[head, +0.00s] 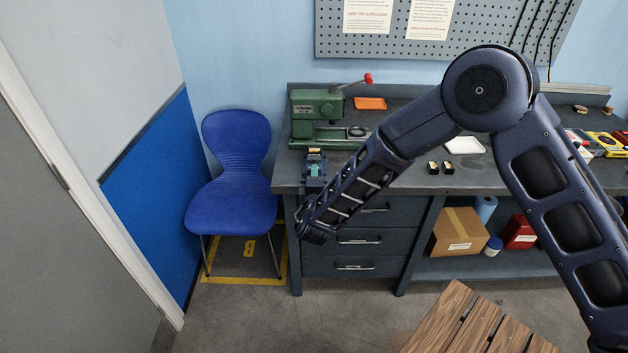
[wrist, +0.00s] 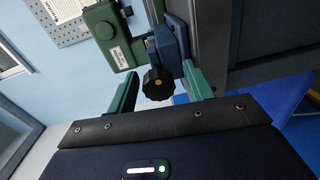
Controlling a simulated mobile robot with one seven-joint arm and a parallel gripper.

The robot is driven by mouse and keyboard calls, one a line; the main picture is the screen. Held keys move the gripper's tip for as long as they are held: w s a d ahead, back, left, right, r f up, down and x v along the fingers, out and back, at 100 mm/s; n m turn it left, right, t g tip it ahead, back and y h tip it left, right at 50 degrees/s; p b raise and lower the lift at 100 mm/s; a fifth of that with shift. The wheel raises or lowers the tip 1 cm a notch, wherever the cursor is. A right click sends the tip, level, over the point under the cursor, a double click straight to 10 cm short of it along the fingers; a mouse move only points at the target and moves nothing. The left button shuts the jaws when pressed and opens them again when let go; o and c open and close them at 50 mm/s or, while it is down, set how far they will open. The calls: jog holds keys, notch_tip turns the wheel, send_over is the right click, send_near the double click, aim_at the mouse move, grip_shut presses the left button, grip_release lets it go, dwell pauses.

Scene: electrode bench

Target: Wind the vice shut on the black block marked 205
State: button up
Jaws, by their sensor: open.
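The small blue vice (head: 314,184) is at the front left edge of the bench; its blue body (wrist: 172,42) also shows in the wrist view. Its black knob with a yellow centre (wrist: 158,83) faces my gripper (wrist: 160,72). The gripper's two green fingers are open, one on each side of the knob, with visible gaps. A small dark and brassy piece (head: 314,154) shows at the top of the vice; I cannot read any mark on it. In the head view my forearm reaches down in front of the bench, and the fingers are hard to make out.
A green press (head: 318,105) with a red-tipped lever stands just behind the vice. Two small black blocks (head: 440,167) and a white tray (head: 464,145) are further right on the bench. A blue chair (head: 236,150) stands to the left. A slatted wooden top (head: 470,325) is in front.

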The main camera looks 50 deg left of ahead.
jog(key=v, duration=1)
jog(key=shift+s+d, duration=0.3)
jog(key=shift+w+r, duration=0.1)
jog(key=shift+r, duration=0.05)
